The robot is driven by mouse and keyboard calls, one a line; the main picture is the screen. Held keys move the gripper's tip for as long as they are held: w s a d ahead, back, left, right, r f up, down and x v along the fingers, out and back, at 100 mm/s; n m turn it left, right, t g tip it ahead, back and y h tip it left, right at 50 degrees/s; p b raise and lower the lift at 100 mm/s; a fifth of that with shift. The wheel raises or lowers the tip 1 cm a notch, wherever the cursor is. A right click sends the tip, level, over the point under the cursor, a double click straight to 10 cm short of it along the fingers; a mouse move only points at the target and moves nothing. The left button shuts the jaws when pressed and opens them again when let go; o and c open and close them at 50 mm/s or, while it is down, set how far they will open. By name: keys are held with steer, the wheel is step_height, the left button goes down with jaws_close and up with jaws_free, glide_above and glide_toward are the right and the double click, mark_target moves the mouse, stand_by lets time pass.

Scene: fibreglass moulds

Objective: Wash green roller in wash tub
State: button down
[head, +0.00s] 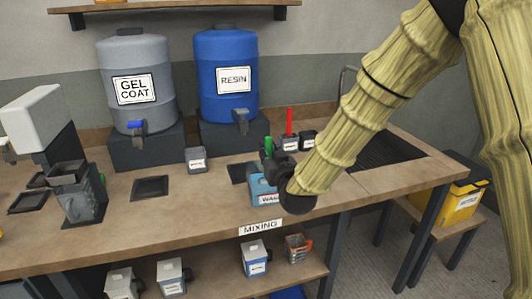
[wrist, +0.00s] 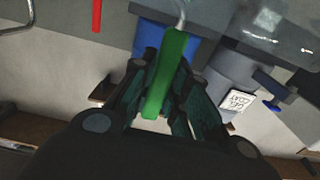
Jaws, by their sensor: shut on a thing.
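The green roller (head: 268,144) shows as a short green handle standing up between the fingers of my gripper (head: 268,157). In the wrist view the green handle (wrist: 168,72) lies between the two dark fingers (wrist: 165,90), which are shut on it. The roller's working end is hidden in the head view. The wash tub (head: 258,186) is a small blue box on the bench, with a white label that is partly covered by my arm. My gripper is above or just behind the tub. I cannot tell whether the roller touches the tub's inside.
A red handle (head: 289,122) stands in a small dark holder (head: 291,144) just behind and right of my gripper. The blue resin drum (head: 226,75) and grey gel coat drum (head: 137,80) stand at the back. A small grey tub (head: 196,160) sits left. Bare bench (head: 185,215) lies in front-left.

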steer(key=shift+r, duration=0.15)
steer(key=shift+r+p, duration=2.45)
steer(key=shift+r, duration=2.25)
steer(key=shift+r+p, duration=1.3)
steer(key=shift+r, duration=1.15)
